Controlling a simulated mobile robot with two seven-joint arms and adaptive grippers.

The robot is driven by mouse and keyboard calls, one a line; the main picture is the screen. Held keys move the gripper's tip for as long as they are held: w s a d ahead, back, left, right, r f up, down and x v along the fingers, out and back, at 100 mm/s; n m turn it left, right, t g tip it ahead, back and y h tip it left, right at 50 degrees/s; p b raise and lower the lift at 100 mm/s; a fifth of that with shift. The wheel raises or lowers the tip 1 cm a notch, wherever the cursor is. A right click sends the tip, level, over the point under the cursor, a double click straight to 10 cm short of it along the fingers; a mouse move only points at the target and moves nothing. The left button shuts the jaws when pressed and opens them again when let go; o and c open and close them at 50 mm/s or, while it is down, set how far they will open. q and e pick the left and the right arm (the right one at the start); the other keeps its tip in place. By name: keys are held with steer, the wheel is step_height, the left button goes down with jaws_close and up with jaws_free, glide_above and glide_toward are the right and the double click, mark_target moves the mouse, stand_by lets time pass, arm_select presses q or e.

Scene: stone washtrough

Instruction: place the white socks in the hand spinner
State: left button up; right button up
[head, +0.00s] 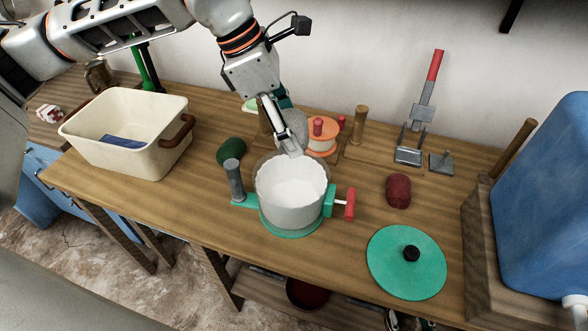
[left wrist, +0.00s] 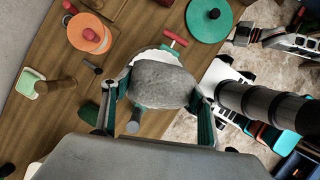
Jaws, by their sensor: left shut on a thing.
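My left gripper (head: 288,146) is above the hand spinner, a pale tub (head: 290,205) with a green base and a red-handled crank. Its lid, a green disc (head: 425,265) with a black knob, lies on the bench to the right. In the left wrist view the gripper (left wrist: 158,108) is shut on a rounded, greyish bundle (left wrist: 162,84), which appears to be the white socks. The bundle covers most of the spinner's opening (left wrist: 150,57), whose white rim shows behind it. In the head view the fingers partly hide the bundle.
A cream basin (head: 128,135) with a blue cloth stands at the left. Near the spinner lie a dark green lump (head: 231,151) and a dark red lump (head: 398,190). An orange reel (head: 322,143) and wooden pegs stand behind. A blue container (head: 545,200) stands at the right.

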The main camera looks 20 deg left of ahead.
mark_target(298, 202)
arm_select(q)
step_height(298, 202, down, 20)
steer(key=shift+r+p, duration=0.1)
steer(key=shift+p, duration=0.2)
stand_by(0.4)
steer(key=o, duration=0.8)
steer(key=shift+f, duration=0.2)
steer(key=shift+o, duration=0.5)
steer(key=shift+r, duration=0.1)
steer(key=shift+r, duration=0.2)
steer(key=v, duration=1.1)
steer(key=shift+r, duration=0.35)
steer(key=shift+s+a, duration=0.1)
steer(key=shift+s, duration=0.05)
